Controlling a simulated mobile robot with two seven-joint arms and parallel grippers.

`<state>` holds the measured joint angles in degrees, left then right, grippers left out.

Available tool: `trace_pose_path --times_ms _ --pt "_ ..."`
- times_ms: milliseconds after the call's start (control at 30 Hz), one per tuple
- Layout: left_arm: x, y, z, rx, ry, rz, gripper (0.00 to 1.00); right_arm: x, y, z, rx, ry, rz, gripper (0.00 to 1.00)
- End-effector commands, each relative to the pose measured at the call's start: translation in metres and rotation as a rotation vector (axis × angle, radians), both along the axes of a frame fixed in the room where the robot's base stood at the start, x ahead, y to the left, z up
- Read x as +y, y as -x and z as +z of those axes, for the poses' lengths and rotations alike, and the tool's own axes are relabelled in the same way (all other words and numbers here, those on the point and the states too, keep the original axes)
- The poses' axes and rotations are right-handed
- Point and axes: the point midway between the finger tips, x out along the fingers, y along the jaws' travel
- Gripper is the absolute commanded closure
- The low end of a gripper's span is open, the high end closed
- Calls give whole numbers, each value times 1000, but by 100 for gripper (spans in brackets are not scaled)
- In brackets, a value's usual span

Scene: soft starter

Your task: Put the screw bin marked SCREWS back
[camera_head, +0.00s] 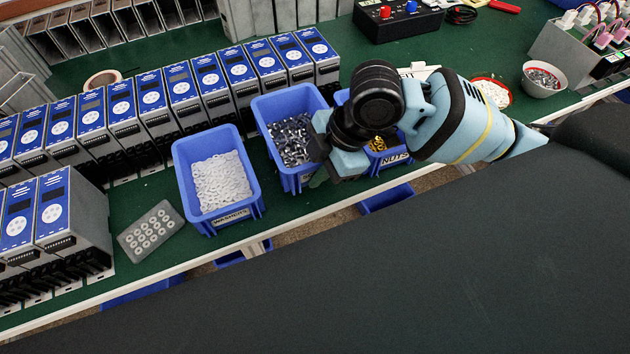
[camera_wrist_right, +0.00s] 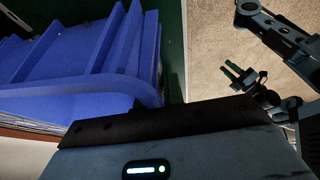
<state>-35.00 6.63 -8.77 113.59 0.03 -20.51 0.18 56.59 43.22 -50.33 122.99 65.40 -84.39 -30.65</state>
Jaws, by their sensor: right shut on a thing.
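The middle blue bin (camera_head: 297,182) holds grey metal screws and stands between the WASHERS bin and the NUTS bin in the head view. Its front label is hidden by my right gripper (camera_head: 322,172), which is shut on the bin's front right side. The fingertips are mostly hidden. In the right wrist view, blue bin walls (camera_wrist_right: 85,60) fill the upper left, close to the camera. My left gripper does not show in the head view.
The WASHERS bin (camera_head: 185,180) is close on the left, and the NUTS bin (camera_head: 392,160) is partly behind my right arm. Blue-faced devices (camera_head: 210,75) stand behind. The table's front edge (camera_head: 232,245) is near.

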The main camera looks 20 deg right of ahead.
Motion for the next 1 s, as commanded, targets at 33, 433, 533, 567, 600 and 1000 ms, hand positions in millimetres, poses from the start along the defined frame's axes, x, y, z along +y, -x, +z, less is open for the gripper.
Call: trace_pose_path --times_ms 33,433,533,567,600,1000 --pt "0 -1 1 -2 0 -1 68 0 -1 2 -5 -1 0 100" --pt "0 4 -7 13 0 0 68 0 0 -47 -2 0 -1 100" --pt "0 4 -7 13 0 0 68 0 -1 -48 -5 -1 0 100" --pt "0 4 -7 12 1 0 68 0 -1 -48 -5 -1 0 100" --pt "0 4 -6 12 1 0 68 0 -1 -47 -6 -1 0 100" --pt "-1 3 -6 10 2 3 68 0 0 -51 -3 0 0 71"
